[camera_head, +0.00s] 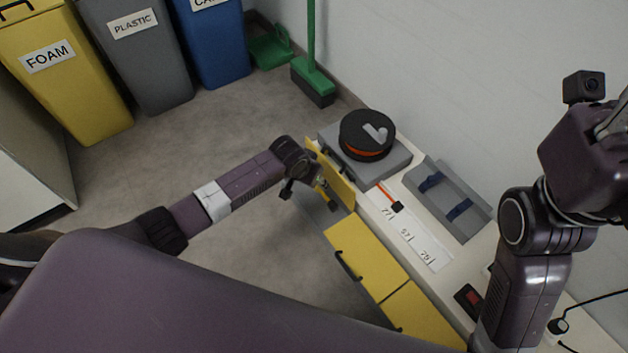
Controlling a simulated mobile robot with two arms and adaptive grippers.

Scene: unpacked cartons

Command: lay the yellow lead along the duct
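The grey duct (478,223), an open trough crossed by two dark blue straps, lies on the white cabinet top against the wall. My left gripper (322,188) is at an angled yellow panel (340,184) on the cabinet's front left. A small yellow piece and a dark end show at its fingers; I cannot tell whether this is the yellow lead or whether the fingers are closed on it. No other yellow lead is clear. My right gripper (612,122) is raised at the right edge, partly cut off, its fingertips not clear.
A black spool with an orange band (366,137) sits on a grey case (386,166). An orange lead with a black plug (390,197) lies beside a numbered white strip (408,235). Yellow drawers (366,250) front the cabinet. Bins and a green broom (312,75) stand behind; the floor left is clear.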

